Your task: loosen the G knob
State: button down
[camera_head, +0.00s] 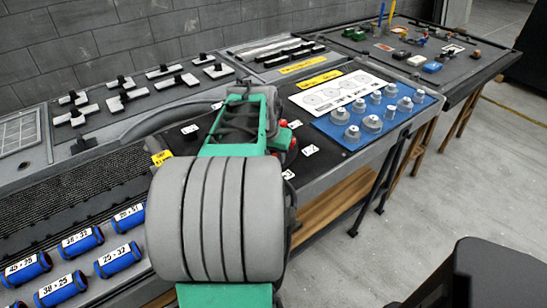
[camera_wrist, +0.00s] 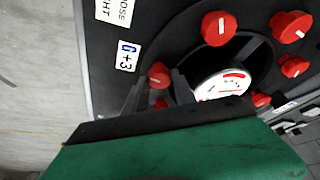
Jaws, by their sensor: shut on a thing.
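A dark panel fills much of the wrist view, with a white label (camera_wrist: 127,56) reading a blue letter, apparently G, and "+3". A red knob (camera_wrist: 158,72) sits beside this label. My gripper (camera_wrist: 158,92) is shut on that knob, one dark finger on each side of it. The knob's lower part and much of the fingers are hidden by the dark edge of my gripper's body. In the head view my arm hides the gripper and most of the panel.
Other red knobs (camera_wrist: 218,28) (camera_wrist: 289,27) surround a round gauge (camera_wrist: 222,86) close to the fingers. A partly cut-off label (camera_wrist: 119,12) reads "OOSE" and "HT". In the head view, blue cylinders (camera_head: 82,241) lie left of my arm, and a blue board (camera_head: 350,135) with grey knobs stands right.

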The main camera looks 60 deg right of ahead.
jog(key=shift+s+n+t, duration=0.1)
jog(key=shift+n+t, duration=0.4)
jog(key=shift+n, duration=0.6)
jog(key=c, duration=1.1)
grip_release()
jog(key=shift+o, duration=0.2)
jog(key=w+v, duration=0.1)
jog(key=v, duration=0.6)
jog(key=shift+s+r, duration=0.45)
jog(key=shift+s, duration=0.1)
